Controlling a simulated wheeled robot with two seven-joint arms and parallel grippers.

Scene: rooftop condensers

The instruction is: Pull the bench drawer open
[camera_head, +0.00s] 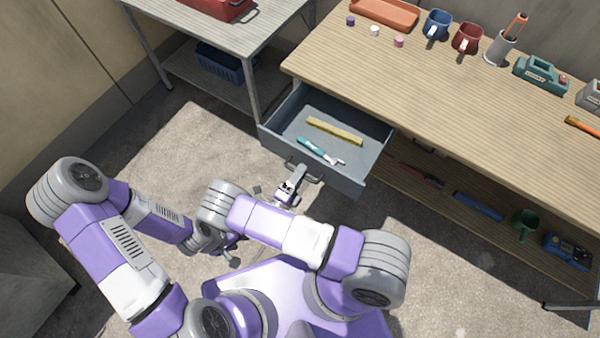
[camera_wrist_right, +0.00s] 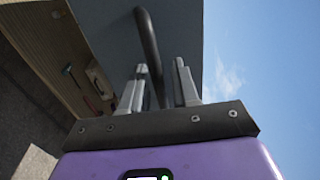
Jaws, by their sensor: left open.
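The grey bench drawer (camera_head: 355,178) stands well pulled out from under the wooden bench top in the head view. Its dark bar handle (camera_head: 318,180) is on the front face and also shows in the right wrist view (camera_wrist_right: 149,40). My right gripper (camera_head: 297,174) is at the handle. In the right wrist view its fingers (camera_wrist_right: 160,75) stand apart with the bar between them and a gap beside it. My left gripper (camera_head: 235,250) is open and empty, low over the floor near my base, partly hidden by my right arm.
A yellow bar (camera_head: 335,131) and a teal-handled tool (camera_head: 318,150) lie in the drawer. The bench top (camera_head: 400,90) carries mugs, a tray and tools. A grey metal table (camera_head: 225,35) stands at left. The floor left of the drawer is clear.

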